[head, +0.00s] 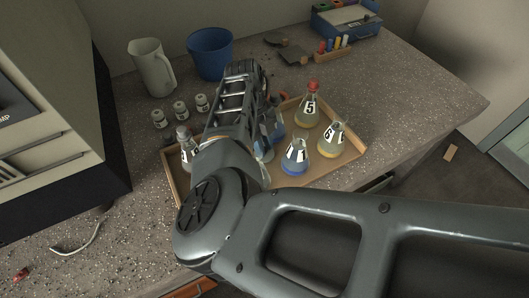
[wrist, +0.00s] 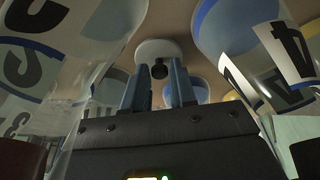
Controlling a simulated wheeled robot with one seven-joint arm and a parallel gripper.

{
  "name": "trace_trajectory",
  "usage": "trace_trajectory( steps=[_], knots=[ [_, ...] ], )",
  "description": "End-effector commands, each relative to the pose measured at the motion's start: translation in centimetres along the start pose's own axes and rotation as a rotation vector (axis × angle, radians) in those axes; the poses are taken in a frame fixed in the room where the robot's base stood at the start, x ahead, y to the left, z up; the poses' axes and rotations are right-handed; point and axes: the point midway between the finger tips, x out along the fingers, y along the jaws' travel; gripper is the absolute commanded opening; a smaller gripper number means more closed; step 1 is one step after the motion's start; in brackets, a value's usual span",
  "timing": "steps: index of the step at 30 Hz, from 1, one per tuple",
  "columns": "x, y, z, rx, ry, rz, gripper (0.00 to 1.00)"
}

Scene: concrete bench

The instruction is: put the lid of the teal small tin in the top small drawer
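In the wrist view a pale round lid with a dark knob (wrist: 158,60) lies straight ahead of my gripper (wrist: 158,78). Its two blue-grey fingers stand on either side of the knob. I cannot tell whether they touch it. The lid looks whitish; no teal tin body shows below it.
Flasks labelled 5 (head: 309,107), 6 (head: 331,140) and 1 (head: 296,157) stand in the tray. Flasks crowd both sides of my gripper in the wrist view. Small jars (head: 181,111), a jug (head: 152,69) and a blue bucket (head: 210,54) stand behind.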

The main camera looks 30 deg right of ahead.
Motion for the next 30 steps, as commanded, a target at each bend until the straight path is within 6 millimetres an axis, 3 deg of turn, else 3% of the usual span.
trace_trajectory(
  steps=[8,19,23,30],
  knots=[
    [0.0,0.0,0.0,0.000,0.000,0.000,0.00],
    [-0.3,0.0,0.0,0.001,-0.001,0.000,0.00],
    [-1.8,0.0,-0.4,0.002,-0.003,0.000,0.00],
    [-6.3,0.0,-1.6,0.002,-0.004,0.000,0.00]
  ],
)
